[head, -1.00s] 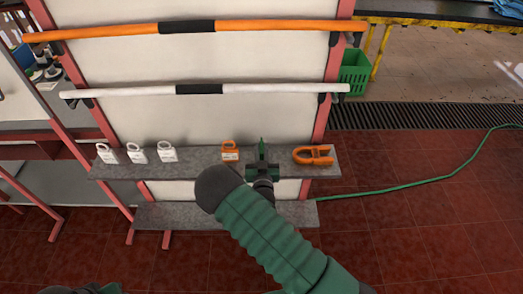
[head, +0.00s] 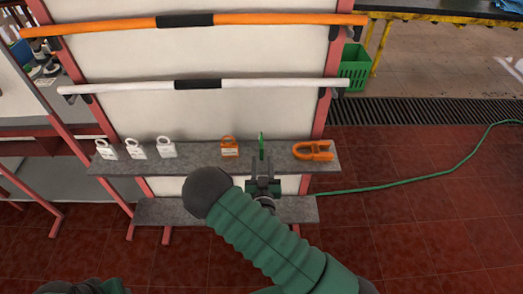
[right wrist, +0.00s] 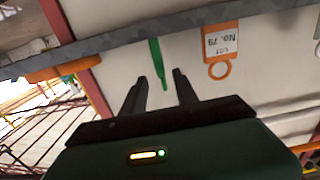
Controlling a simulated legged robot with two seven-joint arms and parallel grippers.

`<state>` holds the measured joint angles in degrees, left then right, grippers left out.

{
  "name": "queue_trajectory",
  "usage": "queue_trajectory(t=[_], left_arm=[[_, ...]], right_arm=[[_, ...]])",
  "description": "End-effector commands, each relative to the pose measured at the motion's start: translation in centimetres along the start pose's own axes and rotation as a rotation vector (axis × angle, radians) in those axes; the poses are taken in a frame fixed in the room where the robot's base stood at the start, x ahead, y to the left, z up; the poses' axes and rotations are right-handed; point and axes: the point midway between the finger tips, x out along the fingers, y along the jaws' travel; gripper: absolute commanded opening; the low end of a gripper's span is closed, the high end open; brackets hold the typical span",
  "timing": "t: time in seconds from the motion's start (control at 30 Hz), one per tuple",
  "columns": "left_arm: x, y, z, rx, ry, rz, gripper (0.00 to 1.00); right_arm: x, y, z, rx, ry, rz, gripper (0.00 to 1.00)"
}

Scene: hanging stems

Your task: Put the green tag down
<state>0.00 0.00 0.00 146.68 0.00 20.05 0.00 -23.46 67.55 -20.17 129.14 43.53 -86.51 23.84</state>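The green tag (head: 261,147) stands upright on the upper grey shelf, between an orange tag and an orange clip. It shows edge-on as a thin green strip in the right wrist view (right wrist: 157,62). My right gripper (head: 263,181) is open and empty just in front of the shelf, on the near side of the tag. In the right wrist view its two dark fingers (right wrist: 159,76) are spread, with the tag's tip between them in the picture and a gap on each side. My left gripper is out of view.
The grey shelf (head: 200,158) also holds an orange tag (head: 230,148), an orange clip (head: 313,151) and three white tags (head: 136,149) at left. A white bar (head: 130,87) and an orange bar (head: 270,23) hang above. A lower shelf (head: 165,212) sits below.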

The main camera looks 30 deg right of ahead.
Motion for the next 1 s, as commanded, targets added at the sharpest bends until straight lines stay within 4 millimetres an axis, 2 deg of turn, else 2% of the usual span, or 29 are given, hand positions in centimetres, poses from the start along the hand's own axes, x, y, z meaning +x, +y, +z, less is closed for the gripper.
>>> queue_trajectory(t=[0.1, 0.27, 0.37, 0.47, 0.57, 0.6, 0.67, 0.7, 0.8, 0.9, 1.0], left_arm=[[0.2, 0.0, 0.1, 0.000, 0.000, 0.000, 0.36], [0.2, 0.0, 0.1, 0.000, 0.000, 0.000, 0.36], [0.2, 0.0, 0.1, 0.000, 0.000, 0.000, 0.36], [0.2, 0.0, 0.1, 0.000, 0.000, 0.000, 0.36], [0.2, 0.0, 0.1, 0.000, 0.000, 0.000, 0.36], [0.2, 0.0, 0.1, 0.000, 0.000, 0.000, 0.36], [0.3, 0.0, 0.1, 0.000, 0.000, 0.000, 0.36], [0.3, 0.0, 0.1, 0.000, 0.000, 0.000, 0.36], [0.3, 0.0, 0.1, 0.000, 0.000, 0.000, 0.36], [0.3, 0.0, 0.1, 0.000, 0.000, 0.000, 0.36], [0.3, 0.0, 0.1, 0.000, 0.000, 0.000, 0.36]], right_arm=[[-2.4, 0.0, 0.1, -0.002, -0.002, -0.001, 0.35], [-3.7, -0.1, 0.2, 0.010, -0.027, 0.007, 0.35], [-3.4, -0.5, 1.4, 0.062, -0.182, 0.033, 0.35], [-4.4, -2.6, 3.1, 0.120, -0.475, 0.008, 0.35], [-8.1, -5.6, 2.8, 0.102, -0.784, -0.117, 0.35], [-10.1, -6.3, 2.0, 0.064, -0.888, -0.183, 0.35], [-13.2, -6.4, 0.5, -0.017, -1.017, -0.280, 0.35], [-15.2, -6.0, -0.5, -0.083, -1.085, -0.334, 0.35], [-19.1, -3.9, -2.5, -0.243, -1.203, -0.423, 0.35], [-21.1, -2.1, -3.5, -0.344, -1.264, -0.456, 0.35], [-21.7, -1.4, -3.7, -0.378, -1.285, -0.463, 0.35]])
